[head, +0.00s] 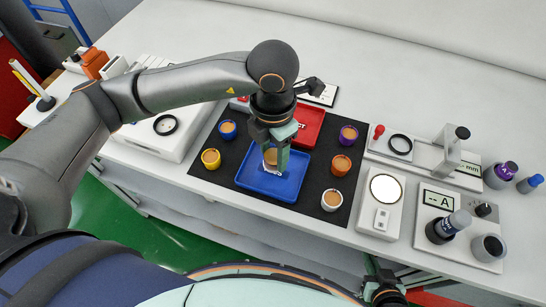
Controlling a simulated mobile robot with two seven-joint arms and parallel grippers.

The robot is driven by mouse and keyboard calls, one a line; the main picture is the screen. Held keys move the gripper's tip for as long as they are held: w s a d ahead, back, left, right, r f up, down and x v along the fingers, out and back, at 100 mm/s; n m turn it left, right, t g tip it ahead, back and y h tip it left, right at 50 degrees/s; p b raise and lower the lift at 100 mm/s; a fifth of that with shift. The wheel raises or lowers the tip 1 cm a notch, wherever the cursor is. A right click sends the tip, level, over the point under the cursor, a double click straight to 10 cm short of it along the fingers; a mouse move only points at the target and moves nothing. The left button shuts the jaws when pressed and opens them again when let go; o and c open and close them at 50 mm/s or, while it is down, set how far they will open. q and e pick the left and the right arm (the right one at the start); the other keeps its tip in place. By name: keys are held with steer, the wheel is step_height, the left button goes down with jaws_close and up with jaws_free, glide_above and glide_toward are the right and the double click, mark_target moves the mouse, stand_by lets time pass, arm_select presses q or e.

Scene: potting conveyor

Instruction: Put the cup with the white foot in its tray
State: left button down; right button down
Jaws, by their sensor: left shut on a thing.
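My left gripper (270,160) reaches down over the blue tray (246,178) and is shut on a cup (270,155) with a tan top. The fingers hide much of this cup. A whitish patch shows low by the fingers, but I cannot tell clearly whether it is the cup's foot, or whether the cup touches the tray floor. A red tray (312,122) lies just behind the blue tray, partly hidden by my gripper. My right gripper (385,291) is at the bottom edge, away from the trays; its jaws are not clear.
On the dark mat stand a blue cup (227,130), a yellow cup (211,159), a purple cup (348,135), an orange cup (341,165) and a white cup (332,200). Instruments, including a lit round-plate device (386,189), fill the right side.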

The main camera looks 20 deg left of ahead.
mark_target(273, 162)
arm_select(q)
steer(key=shift+f+p, duration=0.3)
steer(key=shift+f, duration=1.3)
steer(key=shift+f, duration=0.15)
steer(key=shift+c, duration=1.4)
jaws_free()
step_height(273, 162, up, 12)
steer(key=shift+r+b, duration=0.2)
steer(key=shift+b, duration=0.1)
